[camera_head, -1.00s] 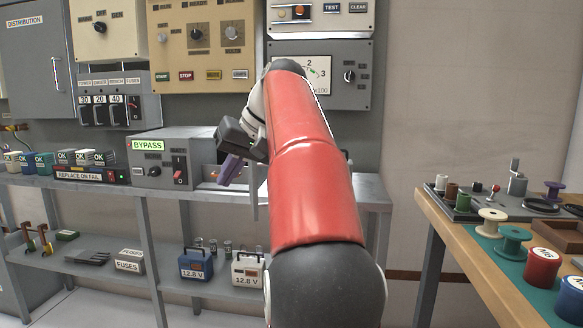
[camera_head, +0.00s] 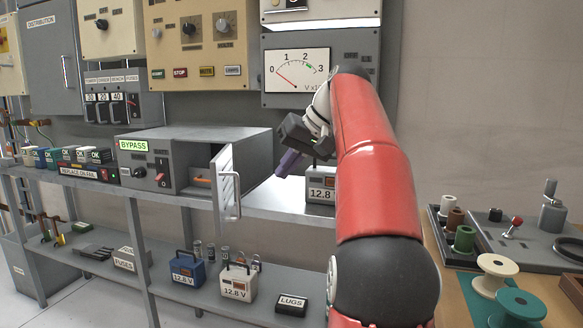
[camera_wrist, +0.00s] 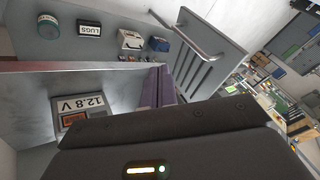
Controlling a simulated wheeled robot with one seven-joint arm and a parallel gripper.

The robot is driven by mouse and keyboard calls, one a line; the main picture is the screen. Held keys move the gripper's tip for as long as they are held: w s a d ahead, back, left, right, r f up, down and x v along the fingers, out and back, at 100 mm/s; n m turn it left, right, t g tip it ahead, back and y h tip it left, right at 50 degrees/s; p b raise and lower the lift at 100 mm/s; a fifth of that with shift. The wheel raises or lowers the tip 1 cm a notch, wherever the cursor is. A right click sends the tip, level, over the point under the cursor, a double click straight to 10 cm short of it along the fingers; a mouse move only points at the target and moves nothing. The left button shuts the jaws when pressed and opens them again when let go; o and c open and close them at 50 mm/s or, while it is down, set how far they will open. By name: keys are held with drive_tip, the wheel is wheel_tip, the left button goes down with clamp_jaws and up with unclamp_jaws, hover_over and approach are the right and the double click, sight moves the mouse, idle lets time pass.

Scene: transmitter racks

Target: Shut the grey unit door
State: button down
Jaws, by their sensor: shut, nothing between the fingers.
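The grey unit (camera_head: 195,151) with the BYPASS label stands on the upper shelf. Its door (camera_head: 226,178) is open and juts out from the right of its front opening, with a bar handle (camera_head: 236,196) on its face. An orange item (camera_head: 201,181) shows inside the opening. My gripper (camera_head: 283,169), with purple fingers, is shut and empty, to the right of the door and apart from it in the picture. In the wrist view the shut fingers (camera_wrist: 159,86) point toward the slotted door (camera_wrist: 200,62), whose handle (camera_wrist: 188,36) is beyond them.
Batteries and a LUGS box (camera_head: 291,304) are on the lower shelf. A wooden bench (camera_head: 450,285) with spools is at the right.

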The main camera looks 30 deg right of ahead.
drive_tip(key=w+a+f+b, duration=0.1)
drive_tip(key=w+a+f, duration=0.3)
drive_tip(key=a+f, duration=0.1)
drive_tip(key=shift+w+a+b, duration=0.3)
drive_tip(key=shift+w+a, duration=0.05)
drive_tip(key=shift+a, duration=0.05)
